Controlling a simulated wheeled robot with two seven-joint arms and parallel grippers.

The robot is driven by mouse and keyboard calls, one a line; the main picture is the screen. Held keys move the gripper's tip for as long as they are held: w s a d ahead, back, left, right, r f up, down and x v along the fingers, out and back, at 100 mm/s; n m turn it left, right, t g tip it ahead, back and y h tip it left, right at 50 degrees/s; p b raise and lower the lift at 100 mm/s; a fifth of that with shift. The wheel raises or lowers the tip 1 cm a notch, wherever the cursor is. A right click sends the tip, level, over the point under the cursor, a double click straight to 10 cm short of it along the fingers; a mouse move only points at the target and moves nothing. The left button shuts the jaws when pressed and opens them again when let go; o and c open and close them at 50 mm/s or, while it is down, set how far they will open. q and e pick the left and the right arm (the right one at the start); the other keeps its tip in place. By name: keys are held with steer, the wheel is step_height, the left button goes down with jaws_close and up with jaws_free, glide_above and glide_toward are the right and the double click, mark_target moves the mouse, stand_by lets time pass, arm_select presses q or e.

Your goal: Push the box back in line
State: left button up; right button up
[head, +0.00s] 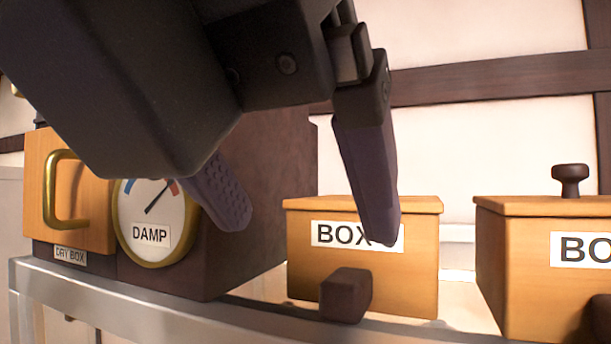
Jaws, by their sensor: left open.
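A wooden box labelled BOX (400,285) stands on the shelf in the middle of the head view, with a dark block-shaped knob on its front. A second wooden box (520,270), its label partly cut off, stands at the right edge with a dark knob on its lid. My left gripper (305,215) is open. One finger is in front of the middle box and covers part of its label. The other finger is in front of the dark cabinet beside the dial. I cannot tell whether the finger touches the box. My right gripper is out of view.
A dark cabinet (285,160) with a round DAMP dial (150,205) stands left of the middle box. A wooden dry box door (95,200) with a brass handle is further left. A pale rail (150,305) runs along the front. A gap separates the two boxes.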

mark_target(338, 311)
arm_select(q)
steer(key=x, duration=0.4)
steer(key=p+x, duration=0.1)
steer(key=x, duration=0.4)
steer(key=shift+w+a+f, duration=0.15)
steer(key=shift+w+a, duration=0.05)
steer(key=shift+w, duration=0.05)
jaws_close()
stand_by(0.4)
